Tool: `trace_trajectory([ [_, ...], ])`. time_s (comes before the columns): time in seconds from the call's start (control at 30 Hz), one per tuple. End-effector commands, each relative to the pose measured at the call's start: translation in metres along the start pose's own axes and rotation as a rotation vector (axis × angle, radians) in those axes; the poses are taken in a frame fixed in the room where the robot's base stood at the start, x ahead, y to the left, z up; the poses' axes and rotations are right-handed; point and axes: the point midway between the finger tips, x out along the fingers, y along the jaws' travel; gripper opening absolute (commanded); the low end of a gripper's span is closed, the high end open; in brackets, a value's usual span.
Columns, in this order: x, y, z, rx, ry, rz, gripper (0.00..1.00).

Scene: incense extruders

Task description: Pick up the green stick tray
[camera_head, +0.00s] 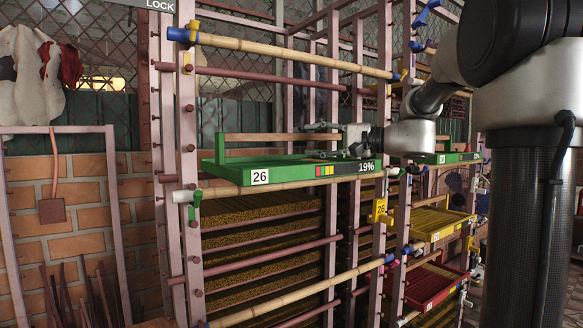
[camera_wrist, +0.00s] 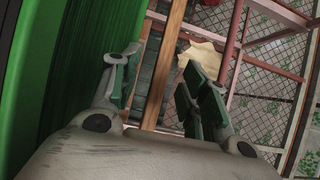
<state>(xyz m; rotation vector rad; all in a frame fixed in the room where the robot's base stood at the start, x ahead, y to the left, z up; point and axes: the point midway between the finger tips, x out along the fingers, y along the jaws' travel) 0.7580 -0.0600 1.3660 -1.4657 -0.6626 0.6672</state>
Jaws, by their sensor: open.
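The green stick tray (camera_head: 218,170), labelled 26 and 19%, rests near the top of the metal rack in the head view. A wooden bar (camera_head: 265,138) runs above its rear side. My gripper (camera_head: 318,141) reaches in from the right, over the right part of the tray near this bar. In the wrist view my gripper (camera_wrist: 163,90) is open, its two fingers apart. The green tray (camera_wrist: 85,60) fills the left side there, and the wooden bar (camera_wrist: 165,62) shows between the fingers. I see nothing held. Whether a finger touches the tray I cannot tell.
Below the tray are several stick-filled layers (camera_head: 260,235) and a bamboo pole (camera_head: 290,298). Another bamboo pole (camera_head: 290,54) crosses above. To the right are another green tray (camera_head: 440,158), a yellow tray (camera_head: 430,222) and a red tray (camera_head: 430,285). Rack posts (camera_head: 187,230) stand close by.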

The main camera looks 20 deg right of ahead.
Motion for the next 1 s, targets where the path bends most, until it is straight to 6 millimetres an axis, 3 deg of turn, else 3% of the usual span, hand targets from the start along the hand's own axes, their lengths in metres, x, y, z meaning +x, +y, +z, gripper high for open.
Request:
trace_trajectory([
  [0.5, 0.069, -0.006, 0.007, 0.001, -0.003, 0.000, 0.45],
  [0.8, 0.075, -0.006, 0.007, 0.000, 0.000, 0.000, 0.45],
  [1.0, 0.075, -0.006, 0.007, 0.000, 0.000, 0.000, 0.08],
])
